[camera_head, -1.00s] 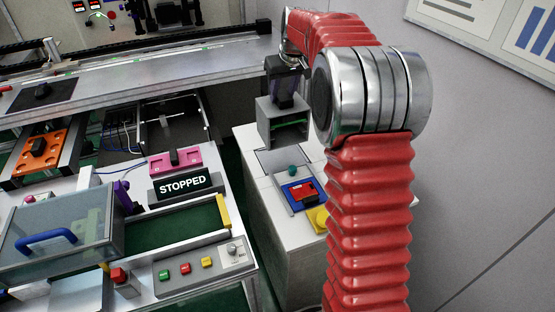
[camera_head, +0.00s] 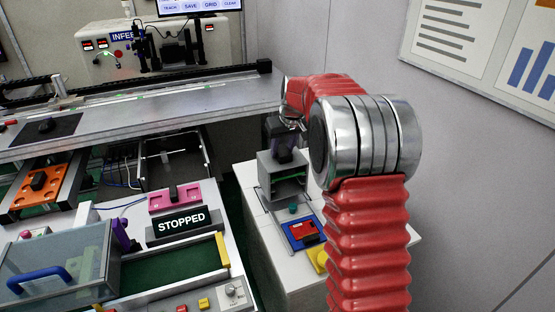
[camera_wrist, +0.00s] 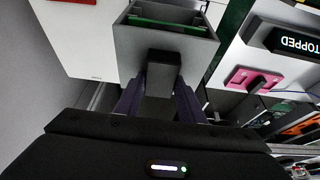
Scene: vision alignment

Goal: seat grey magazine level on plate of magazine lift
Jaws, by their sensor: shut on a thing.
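The grey magazine (camera_head: 268,180) is an open-fronted box with a green board inside. It hangs from my gripper (camera_head: 284,152) over the white cabinet (camera_head: 262,238). In the wrist view the magazine (camera_wrist: 191,53) lies just beyond my gripper (camera_wrist: 160,82), whose two purple fingers are shut on the dark block on its side. Whether the magazine touches the cabinet top is unclear. A dark open frame with metal rods and cables (camera_head: 172,160), possibly the magazine lift, stands under the conveyor. I cannot make out its plate for certain.
The STOPPED sign (camera_head: 182,223), a pink fixture (camera_head: 174,197) and a clear-covered box (camera_head: 60,262) stand left. The conveyor bench (camera_head: 150,110) spans the back.

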